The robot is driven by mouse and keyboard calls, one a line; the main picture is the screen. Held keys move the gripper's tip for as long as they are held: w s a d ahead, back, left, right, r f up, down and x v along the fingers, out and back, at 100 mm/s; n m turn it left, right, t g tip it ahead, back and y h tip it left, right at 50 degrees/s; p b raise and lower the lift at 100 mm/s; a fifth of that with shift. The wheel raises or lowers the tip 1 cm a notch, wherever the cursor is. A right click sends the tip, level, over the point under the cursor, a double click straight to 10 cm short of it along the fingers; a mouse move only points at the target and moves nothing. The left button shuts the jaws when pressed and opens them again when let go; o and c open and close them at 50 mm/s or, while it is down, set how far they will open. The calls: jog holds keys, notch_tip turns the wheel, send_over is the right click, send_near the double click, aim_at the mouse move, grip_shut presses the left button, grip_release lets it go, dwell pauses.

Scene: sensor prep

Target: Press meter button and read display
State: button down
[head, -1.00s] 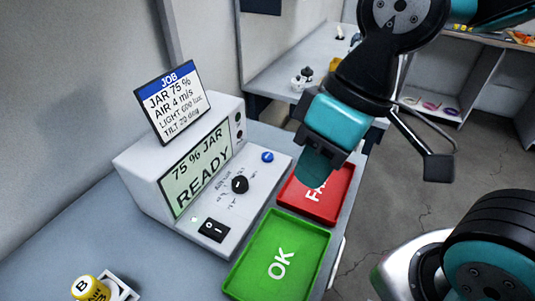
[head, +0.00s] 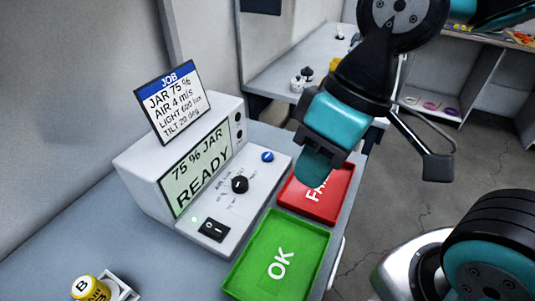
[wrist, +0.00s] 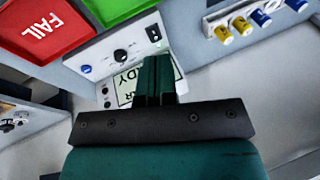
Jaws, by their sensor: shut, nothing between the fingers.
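The meter (head: 148,174) is a white box on the grey table in the head view. Its green display (head: 196,168) reads "75 % JAR READY". On its sloped panel are a blue button (head: 267,157), a black knob (head: 240,185) and a black rocker switch (head: 213,230) with a small lit green lamp beside it. My gripper (head: 312,170) is shut and empty, above the red tray and to the right of the blue button, apart from it. In the wrist view the shut fingers (wrist: 155,75) cover part of the display (wrist: 128,82); the blue button (wrist: 87,69) shows left of them.
A job card (head: 173,102) on the meter reads JAR 75 %, AIR 4 m/s, LIGHT 600 lux, TILT 20 deg. A green OK tray (head: 255,245) and red FAIL tray (head: 338,205) lie beside the meter. Yellow and blue jars (wrist: 241,25) stand in a white rack.

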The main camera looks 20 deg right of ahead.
jog(key=w+a+m+y+p, duration=0.1)
jog(key=w+a+p, duration=0.15)
jog(key=w, duration=0.55)
jog(key=m+t+y+p, duration=0.2)
jog(key=m+t+p, duration=0.35)
jog(key=p, duration=0.35)
send_over(269, 154)
notch_tip(269, 154, down, 12)
jog(key=shift+t, duration=0.35)
jog(key=shift+f, duration=0.15)
notch_tip(269, 154, down, 9)
jog(key=b, duration=0.6)
jog(key=shift+r, duration=0.2)
jog(key=shift+f+b, duration=0.45)
